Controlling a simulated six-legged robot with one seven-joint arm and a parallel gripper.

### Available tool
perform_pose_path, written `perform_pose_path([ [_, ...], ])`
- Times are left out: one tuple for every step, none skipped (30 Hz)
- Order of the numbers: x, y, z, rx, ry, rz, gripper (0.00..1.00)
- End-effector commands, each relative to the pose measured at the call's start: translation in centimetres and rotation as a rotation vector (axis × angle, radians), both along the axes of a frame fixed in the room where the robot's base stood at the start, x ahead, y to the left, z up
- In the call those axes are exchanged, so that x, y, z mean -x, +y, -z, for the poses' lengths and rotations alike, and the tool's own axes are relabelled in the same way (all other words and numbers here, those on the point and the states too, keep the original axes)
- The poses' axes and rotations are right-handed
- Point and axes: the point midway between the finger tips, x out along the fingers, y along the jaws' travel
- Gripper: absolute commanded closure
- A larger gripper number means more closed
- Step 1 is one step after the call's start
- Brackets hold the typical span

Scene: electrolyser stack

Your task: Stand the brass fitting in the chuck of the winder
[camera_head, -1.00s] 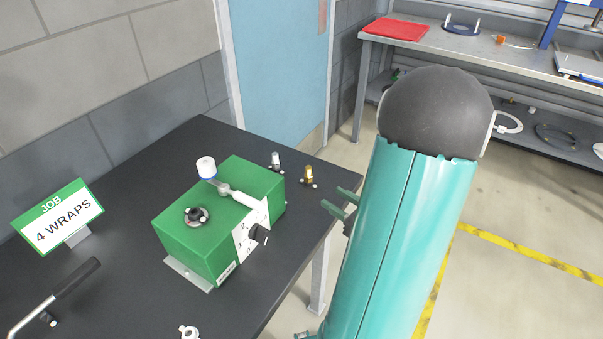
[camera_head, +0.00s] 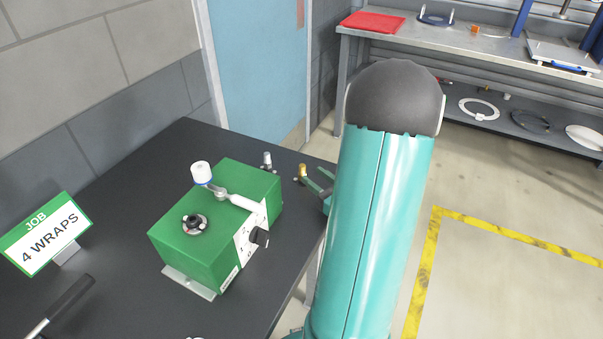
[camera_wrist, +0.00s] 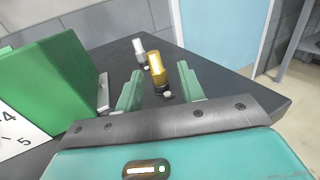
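The brass fitting (camera_head: 302,172) stands upright on the black table near its far right edge; it also shows in the wrist view (camera_wrist: 157,68). My gripper (camera_head: 318,184) is open, its green fingers pointing at the fitting. In the wrist view my gripper (camera_wrist: 160,88) has the fitting ahead of and roughly between its fingertips, with no visible contact. The winder is a green box (camera_head: 225,210) with a dark round chuck (camera_head: 194,223) on top, which looks empty. A white spool on an arm (camera_head: 202,174) is also on top.
A silver fitting (camera_head: 267,161) stands just left of the brass one, with small pale parts close by. A job sign reading 4 WRAPS (camera_head: 45,235) and a crank handle (camera_head: 62,305) are at left. The table's right edge is close to my arm.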

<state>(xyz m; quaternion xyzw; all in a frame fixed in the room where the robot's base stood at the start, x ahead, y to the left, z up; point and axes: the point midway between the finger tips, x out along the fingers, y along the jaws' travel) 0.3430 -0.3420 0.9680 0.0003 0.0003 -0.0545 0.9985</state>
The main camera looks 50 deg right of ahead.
Motion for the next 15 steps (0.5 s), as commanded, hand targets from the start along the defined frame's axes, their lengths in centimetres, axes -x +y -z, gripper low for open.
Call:
perform_pose_path([
  [-0.3, 0.0, 0.0, 0.0, 0.0, 0.0, 0.61],
  [-0.6, 0.1, 0.0, 0.0, 0.0, 0.0, 0.61],
  [-1.0, 0.1, 0.0, 0.001, 0.0, 0.0, 0.61],
  [-1.4, 0.2, -0.1, 0.001, 0.0, -0.001, 0.61],
  [-1.9, 0.2, -0.1, 0.001, -0.001, -0.001, 0.61],
  [-2.6, 0.4, -0.1, 0.001, -0.001, -0.003, 0.61],
  [-3.1, 0.4, -0.1, 0.0, 0.0, -0.002, 0.61],
  [-3.6, 0.4, -0.1, 0.0, -0.001, -0.001, 0.61],
  [-4.2, 0.3, -0.1, 0.001, -0.001, -0.001, 0.61],
  [-4.6, 0.3, -0.1, 0.001, -0.001, 0.0, 0.61],
  [-4.9, 0.2, -0.1, 0.001, 0.0, 0.0, 0.61],
  [-5.3, 0.2, -0.1, 0.0, 0.0, 0.0, 0.61],
  [-5.4, 0.2, -0.1, 0.0, 0.0, 0.0, 0.61],
  [-5.5, 0.2, -0.1, 0.0, 0.0, 0.001, 0.61],
  [-5.6, 0.2, -0.1, 0.0, 0.0, 0.002, 0.61],
])
